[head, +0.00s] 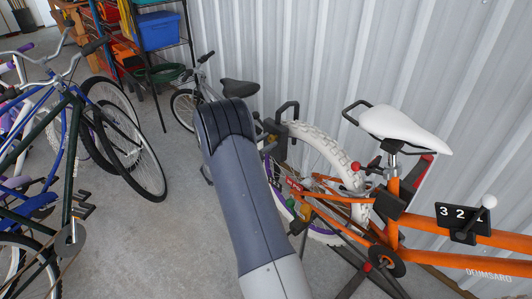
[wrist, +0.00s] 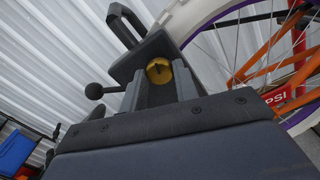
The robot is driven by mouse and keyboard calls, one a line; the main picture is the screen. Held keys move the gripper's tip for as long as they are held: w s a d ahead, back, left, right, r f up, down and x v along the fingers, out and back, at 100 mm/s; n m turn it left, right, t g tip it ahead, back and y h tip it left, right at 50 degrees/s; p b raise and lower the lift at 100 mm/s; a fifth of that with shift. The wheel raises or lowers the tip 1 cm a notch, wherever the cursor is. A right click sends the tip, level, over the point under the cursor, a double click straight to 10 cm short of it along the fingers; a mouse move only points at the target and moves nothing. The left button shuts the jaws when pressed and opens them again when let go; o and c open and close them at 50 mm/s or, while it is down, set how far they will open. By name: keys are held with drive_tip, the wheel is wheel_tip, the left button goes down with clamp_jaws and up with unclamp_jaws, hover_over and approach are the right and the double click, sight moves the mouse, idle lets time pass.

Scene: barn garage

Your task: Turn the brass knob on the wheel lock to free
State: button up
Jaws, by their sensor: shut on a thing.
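The brass knob (wrist: 159,70) is a round disc with a dark slot or pointer mark on its face, seen in the wrist view. It sits on the dark wheel lock (wrist: 150,50), whose loop-shaped shackle (wrist: 122,22) rises at upper left. A lever with a black ball (wrist: 94,91) sticks out at left. My gripper (wrist: 160,82) is shut on the brass knob, one finger on each side. In the head view the lock's shackle (head: 288,108) shows by the white rear tyre. My arm hides most of the gripper there, and the knob cannot be made out.
The orange bike (head: 440,250) with a white saddle (head: 403,130) stands along the corrugated wall (head: 345,60) at right. A small grey bike (head: 232,92) is behind my arm. Several bikes stand at left. Shelving with a blue bin (head: 158,30) is at the back. The concrete floor (head: 150,245) left of my arm is clear.

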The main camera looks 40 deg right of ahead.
drive_tip(key=m+b, duration=0.2)
drive_tip(key=b, duration=0.2)
drive_tip(key=f+m+b, duration=0.1)
drive_tip(key=m+b, duration=0.1)
drive_tip(key=b, duration=0.2)
drive_tip(key=shift+m, duration=0.4)
drive_tip(key=m+b, duration=0.4)
drive_tip(key=b, duration=0.4)
drive_tip(key=m+b, duration=0.1)
drive_tip(key=b, duration=0.1)
drive_tip(key=m+b, duration=0.3)
drive_tip(key=b, duration=0.1)
drive_tip(key=shift+r+m+b, duration=0.25)
drive_tip(key=shift+m+b, duration=0.05)
drive_tip(key=shift+b, duration=0.1)
drive_tip(key=shift+r+m+b, duration=0.1)
drive_tip(key=shift+m+b, duration=0.2)
drive_tip(key=shift+b, duration=0.1)
drive_tip(key=shift+r, duration=0.1)
drive_tip(key=o, duration=1)
drive_tip(key=shift+c, duration=0.2)
drive_tip(key=a+p, duration=0.1)
drive_tip(key=a, duration=1)
drive_tip(key=shift+s, duration=0.4)
